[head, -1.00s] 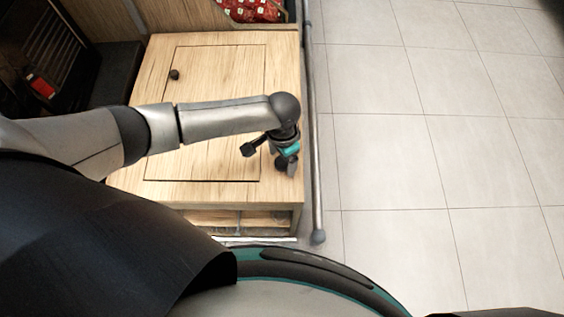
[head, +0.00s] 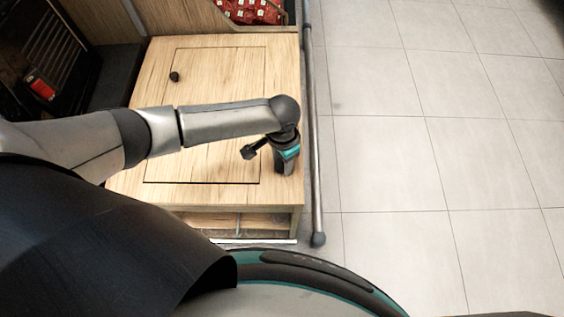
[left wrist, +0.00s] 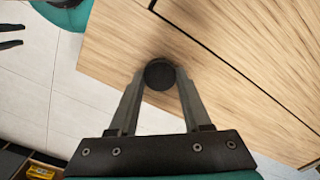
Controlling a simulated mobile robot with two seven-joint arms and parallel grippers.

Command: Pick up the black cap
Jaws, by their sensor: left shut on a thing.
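The black cap (left wrist: 160,75) is a small round dark disc, seen from above in the left wrist view at the wooden cabinet top. My left gripper (left wrist: 160,83) is shut on it, with one finger on each side. In the head view my left gripper (head: 286,164) points down at the right front part of the cabinet top, and the cap cannot be made out there. Two dark, separated fingers at the left edge of the left wrist view look like my right gripper (left wrist: 10,36), open and empty over the floor.
The wooden cabinet (head: 215,70) has a panel with a small dark knob (head: 174,76). A grey rail (head: 316,180) runs along its right side. A red patterned thing (head: 252,10) lies behind, and a dark rack (head: 55,50) stands at left. The tiled floor (head: 430,150) at right is clear.

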